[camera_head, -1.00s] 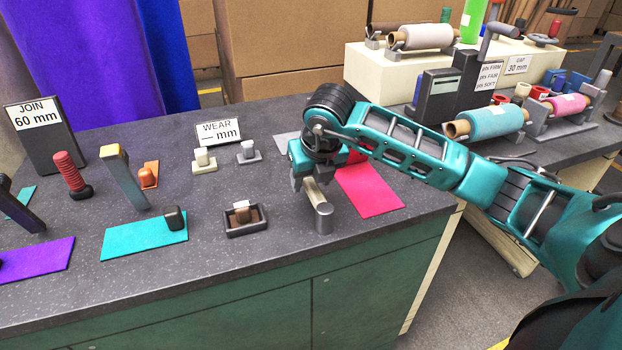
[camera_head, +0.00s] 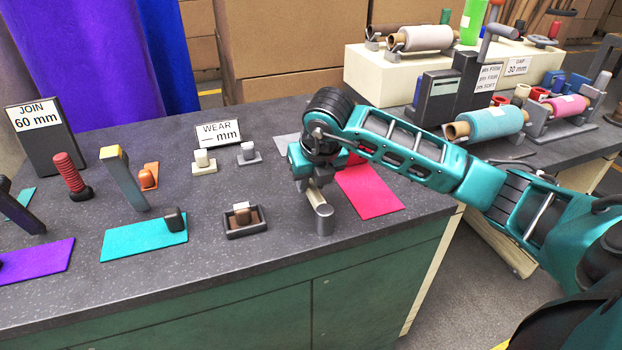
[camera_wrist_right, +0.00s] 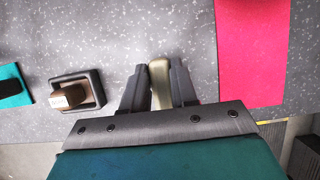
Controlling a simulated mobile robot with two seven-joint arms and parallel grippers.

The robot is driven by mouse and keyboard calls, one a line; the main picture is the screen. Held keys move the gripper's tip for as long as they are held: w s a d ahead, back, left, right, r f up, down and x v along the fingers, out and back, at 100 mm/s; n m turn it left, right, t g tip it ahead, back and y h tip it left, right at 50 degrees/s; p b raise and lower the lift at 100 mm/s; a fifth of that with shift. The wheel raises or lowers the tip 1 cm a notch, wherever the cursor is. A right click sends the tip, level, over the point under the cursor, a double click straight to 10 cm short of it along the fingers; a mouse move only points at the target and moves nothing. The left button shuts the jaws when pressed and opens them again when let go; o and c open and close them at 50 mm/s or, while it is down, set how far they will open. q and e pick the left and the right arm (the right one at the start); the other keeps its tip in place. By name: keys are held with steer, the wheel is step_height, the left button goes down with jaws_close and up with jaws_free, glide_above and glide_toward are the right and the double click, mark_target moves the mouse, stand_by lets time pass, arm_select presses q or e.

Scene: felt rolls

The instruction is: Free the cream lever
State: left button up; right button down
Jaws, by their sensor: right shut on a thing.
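The cream lever (camera_head: 316,196) is a short pale bar near the front right of the dark bench, with a grey metal cylinder (camera_head: 325,219) at its near end. My right gripper (camera_head: 315,187) reaches down over it from the right, its jaws shut on the lever. In the right wrist view the cream lever (camera_wrist_right: 160,84) stands between the two dark fingers of the gripper (camera_wrist_right: 158,88). The gripper hides the lever's far part in the head view. My left gripper is not in view.
A pink felt sheet (camera_head: 372,192) lies just right of the gripper. A dark tray with a brown block (camera_head: 243,216) sits to its left. Small cream (camera_head: 204,163) and grey (camera_head: 248,154) blocks stand behind. A teal felt sheet (camera_head: 140,238) lies further left.

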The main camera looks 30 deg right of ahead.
steer(key=shift+a, duration=0.1)
stand_by(0.5)
steer(key=a+n+b, duration=0.1)
steer(key=a+n+y, duration=0.1)
steer(key=n, duration=0.1)
steer(key=shift+w+n+b, duration=0.15)
steer(key=shift+n+b, duration=0.15)
steer(key=shift+b, duration=0.1)
steer(key=a+n, duration=0.1)
steer(key=n+y+b, duration=0.1)
steer(key=shift+s+a+n, duration=0.2)
steer(key=shift+a+n, duration=0.1)
steer(key=shift+a, duration=0.1)
steer(key=n, duration=0.1)
steer(key=a+n+y, duration=0.1)
steer(key=shift+s+a+n+b, duration=0.25)
steer(key=shift+s+n+b, duration=0.05)
steer(key=shift+s+b, duration=0.05)
steer(key=shift+s+a+n+g+y, duration=0.4)
steer(key=shift+a+n+y, duration=0.1)
steer(key=shift+n, duration=0.5)
steer(key=shift+s+a+n+b, duration=0.25)
steer(key=shift+a+n+b, duration=0.1)
steer(key=shift+n, duration=0.25)
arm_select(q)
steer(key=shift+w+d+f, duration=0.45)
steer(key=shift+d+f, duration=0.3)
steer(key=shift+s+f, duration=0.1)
